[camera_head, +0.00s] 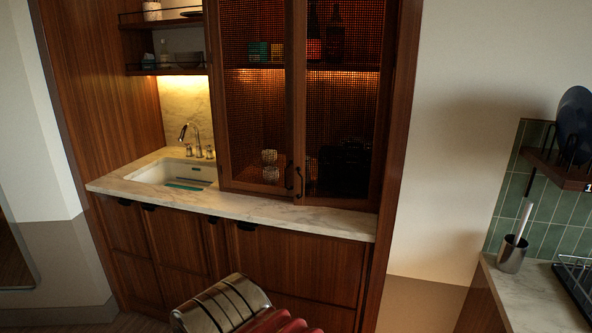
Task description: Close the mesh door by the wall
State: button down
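The tall wooden cabinet has two mesh doors above the counter. The right mesh door (345,108), beside the pale wall, has a wooden frame and dark mesh. The left mesh door (257,110) is on the sink side. Two dark curved handles (298,181) sit close together near the lower middle. Bottles, small boxes and a dark appliance show dimly behind the mesh. I cannot tell exactly how far either door stands from its frame. My gripper cannot be made out; only metallic and red parts, seemingly mine, show at the bottom edge, well short of the doors.
A marble counter (300,216) runs below the doors, with a sink (175,173) and a tap (190,136) at left. Open shelves (166,70) hang above the sink. At right are another counter (530,297), a metal utensil cup (512,254) and a wall rack (556,169).

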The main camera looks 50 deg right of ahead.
aim_at(391, 13)
jog(key=z, duration=0.1)
jog(key=i, duration=0.8)
jog(key=z, duration=0.6)
jog(key=i, duration=0.5)
jog(key=z, duration=0.3)
